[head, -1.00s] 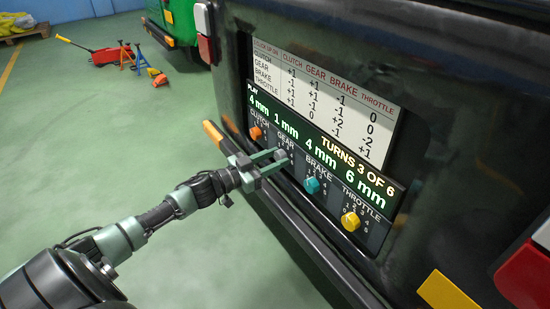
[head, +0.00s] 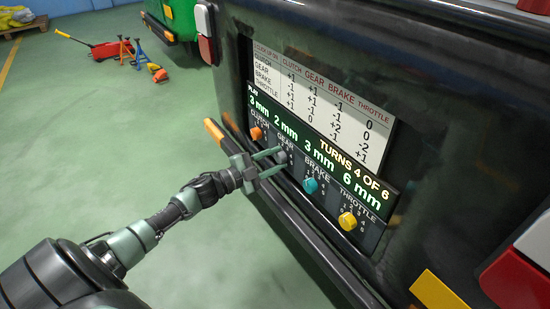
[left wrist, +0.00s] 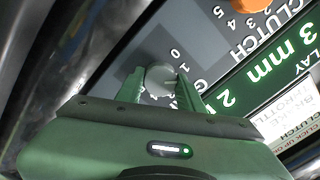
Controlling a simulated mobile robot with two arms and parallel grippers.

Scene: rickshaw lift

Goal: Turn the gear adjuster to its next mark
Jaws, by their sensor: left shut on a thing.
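The gear adjuster is a grey round knob (left wrist: 160,76) in the left wrist view, under the GEAR label on the panel. My left gripper (left wrist: 158,88) is shut on it, one finger on each side. In the head view the left gripper (head: 277,162) reaches the panel at the gear column, and its fingers mostly hide the knob. The display (head: 310,148) reads 3 mm clutch, 2 mm gear, 3 mm brake, 6 mm throttle, and TURNS 4 OF 6. The knob's exact pointer mark is not clear. My right gripper is not in view.
The orange clutch knob (head: 256,134) sits beside the gear knob, with the teal brake knob (head: 310,185) and yellow throttle knob (head: 347,221) on the other side. A dark bumper bar (head: 300,238) runs below the panel. Green floor at left is open.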

